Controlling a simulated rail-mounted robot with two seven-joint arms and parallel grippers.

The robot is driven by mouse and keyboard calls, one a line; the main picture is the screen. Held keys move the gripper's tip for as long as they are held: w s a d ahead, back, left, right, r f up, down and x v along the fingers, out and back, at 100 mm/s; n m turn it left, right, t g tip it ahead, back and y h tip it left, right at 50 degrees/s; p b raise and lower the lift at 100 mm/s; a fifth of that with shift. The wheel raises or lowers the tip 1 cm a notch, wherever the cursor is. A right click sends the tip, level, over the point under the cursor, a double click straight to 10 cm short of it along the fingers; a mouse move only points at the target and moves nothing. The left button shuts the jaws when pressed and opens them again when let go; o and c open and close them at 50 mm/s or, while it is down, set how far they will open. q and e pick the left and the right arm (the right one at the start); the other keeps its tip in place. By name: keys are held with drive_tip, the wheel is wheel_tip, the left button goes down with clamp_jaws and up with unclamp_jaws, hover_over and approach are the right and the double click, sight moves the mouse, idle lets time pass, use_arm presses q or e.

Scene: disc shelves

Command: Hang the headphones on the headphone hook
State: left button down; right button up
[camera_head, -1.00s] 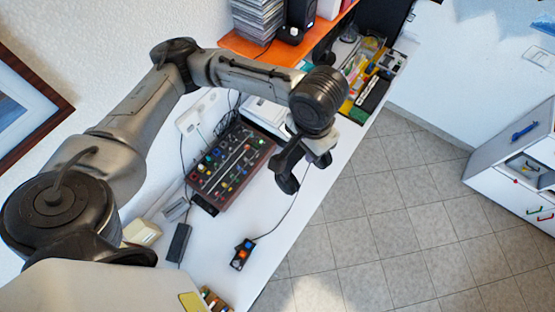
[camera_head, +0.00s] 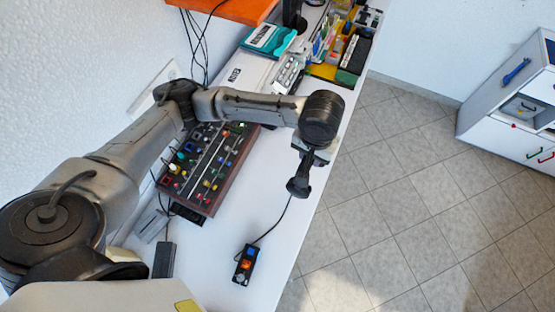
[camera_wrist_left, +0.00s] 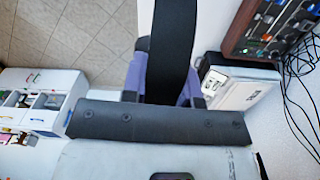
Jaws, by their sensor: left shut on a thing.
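My left gripper (camera_head: 311,157) is in the middle of the head view, above the white desk's right edge. It is shut on a black object that looks like the headphones (camera_head: 299,186), which hang below it and show nearly edge-on. In the left wrist view a wide black band of the headphones (camera_wrist_left: 174,45) runs up between the purplish fingers of the left gripper (camera_wrist_left: 165,80). The ear cups are not clear there. I cannot make out the headphone hook in either view. My right gripper is not in view.
The white desk (camera_head: 225,245) carries a mixer with coloured knobs (camera_head: 205,170), a small cabled box (camera_head: 245,265) and a bin of bright items (camera_head: 340,50). An orange shelf (camera_head: 235,8) is above. A white cabinet (camera_head: 510,100) stands right. Tiled floor (camera_head: 400,210) between is clear.

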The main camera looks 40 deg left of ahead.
use_arm(q)
wheel_tip(320, 180, down, 12)
drive_tip(key=d+n+b, duration=0.1)
drive_tip(key=b, duration=0.6)
drive_tip(key=s+a+f+b, duration=0.1)
drive_tip(key=a+f+b, duration=0.2)
drive_tip(key=a+f, duration=0.8)
drive_tip(key=shift+s+f, duration=0.15)
drive_tip(key=shift+s, duration=0.2)
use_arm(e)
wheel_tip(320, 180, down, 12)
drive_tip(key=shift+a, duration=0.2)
use_arm(q)
drive_tip(key=shift+f, duration=0.1)
drive_tip(key=c, duration=0.9)
unclamp_jaws()
